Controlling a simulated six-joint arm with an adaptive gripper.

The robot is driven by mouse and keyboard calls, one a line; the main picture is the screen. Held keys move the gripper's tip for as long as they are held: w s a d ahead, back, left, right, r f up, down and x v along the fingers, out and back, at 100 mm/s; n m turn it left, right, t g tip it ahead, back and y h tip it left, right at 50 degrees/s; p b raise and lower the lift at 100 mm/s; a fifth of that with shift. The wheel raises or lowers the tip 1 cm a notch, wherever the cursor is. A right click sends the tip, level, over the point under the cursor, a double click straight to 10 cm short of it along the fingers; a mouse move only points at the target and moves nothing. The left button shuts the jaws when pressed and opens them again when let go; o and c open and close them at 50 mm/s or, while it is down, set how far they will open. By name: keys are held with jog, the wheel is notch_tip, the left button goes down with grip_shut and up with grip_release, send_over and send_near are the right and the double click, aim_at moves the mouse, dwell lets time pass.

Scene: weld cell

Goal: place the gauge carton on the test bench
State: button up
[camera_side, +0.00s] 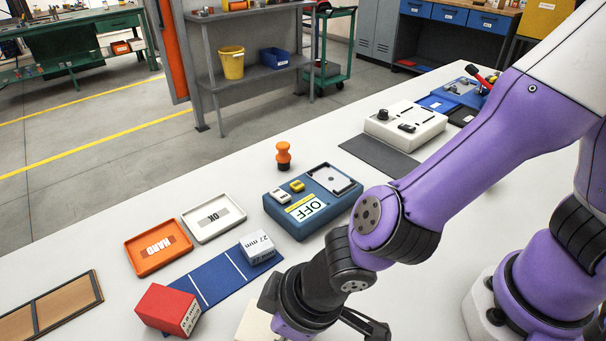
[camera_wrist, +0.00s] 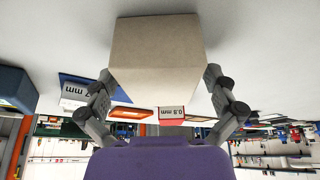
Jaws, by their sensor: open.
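A plain cream carton (camera_wrist: 157,50) fills the middle of the wrist view, between the two fingers of my gripper (camera_wrist: 158,76). The fingers are spread to either side of it; whether they touch it is unclear. In the side view a cream box (camera_side: 254,322) shows only partly at the bottom edge, beside and behind my gripper. I cannot tell which carton is the gauge carton. A blue unit with an OFF card (camera_side: 303,229) stands behind my wrist.
An orange tray (camera_side: 158,262) and a white tray marked OK (camera_side: 213,229) lie left of the blue unit. An orange-topped stamp (camera_side: 283,157) stands behind it. A white device (camera_side: 405,125) is beyond a dark mat (camera_side: 378,156).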

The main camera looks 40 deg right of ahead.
jog(key=v, duration=1)
jog(key=shift+w+d+r, duration=0.2)
jog(key=shift+w, duration=0.05)
jog(key=d+r+m+t+h, duration=0.1)
jog(key=d+r+m, duration=0.2)
jog(key=d, duration=0.8)
jog(key=w+d+r+m+h, duration=0.1)
jog(key=d+r+m, duration=0.3)
jog(key=d, duration=0.8)
jog(key=shift+w+d+t+h, duration=0.3)
jog(key=shift+t, duration=0.1)
